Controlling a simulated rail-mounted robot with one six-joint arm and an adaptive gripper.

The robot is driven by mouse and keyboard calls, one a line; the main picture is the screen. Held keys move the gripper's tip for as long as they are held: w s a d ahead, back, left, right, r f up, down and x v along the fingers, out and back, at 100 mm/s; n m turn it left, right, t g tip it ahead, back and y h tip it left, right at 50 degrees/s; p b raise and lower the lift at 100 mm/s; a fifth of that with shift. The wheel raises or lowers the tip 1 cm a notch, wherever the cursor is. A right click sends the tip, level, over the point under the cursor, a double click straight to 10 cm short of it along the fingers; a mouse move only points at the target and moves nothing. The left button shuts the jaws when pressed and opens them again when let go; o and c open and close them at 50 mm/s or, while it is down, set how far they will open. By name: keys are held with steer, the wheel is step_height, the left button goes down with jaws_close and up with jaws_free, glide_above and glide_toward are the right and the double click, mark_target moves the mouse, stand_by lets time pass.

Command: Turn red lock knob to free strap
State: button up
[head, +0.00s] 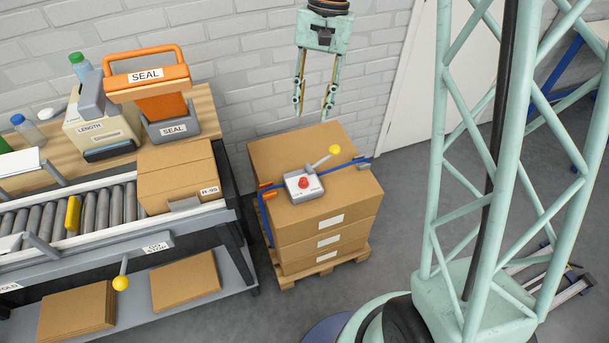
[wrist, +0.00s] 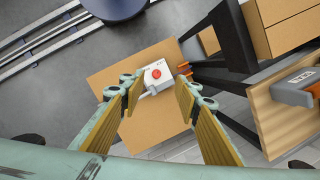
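The red lock knob (head: 303,183) sits on a white and grey strap tensioner (head: 312,194) on top of a stack of cardboard boxes (head: 345,205). A lever with a yellow ball end (head: 334,150) rises from the tensioner. The blue strap (head: 338,176) runs over the top box and down its left side. My gripper (head: 313,108) hangs above the back of the stack, open and empty. In the wrist view the red knob (wrist: 157,73) shows between and beyond the open fingers (wrist: 155,98), apart from them. The yellow ball cannot be made out in the wrist view.
The box stack stands on a wooden pallet (head: 290,283). To its left is a roller conveyor (head: 110,205) with a carton (head: 178,182), an orange-handled sealer (head: 150,85) and a lever with a yellow ball (head: 121,282). A brick wall is behind. Grey floor is clear right of the pallet.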

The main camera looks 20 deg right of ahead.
mark_target(304, 179)
steer(key=w+d+f+m, duration=0.1)
steer(key=w+f, duration=0.1)
steer(key=f, duration=0.7)
steer(key=w+d+f+m+g+y, duration=0.1)
steer(key=w+f, duration=0.2)
steer(key=f, duration=0.6)
steer(key=shift+w+f+g+p, duration=0.15)
steer(key=shift+w+g+p, duration=0.15)
steer(key=shift+p, duration=0.1)
steer(key=shift+s, duration=0.1)
steer(key=shift+b+x, duration=1.7)
steer(key=shift+x, duration=5.2)
steer(key=shift+c, duration=0.2)
steer(key=c, duration=0.8)
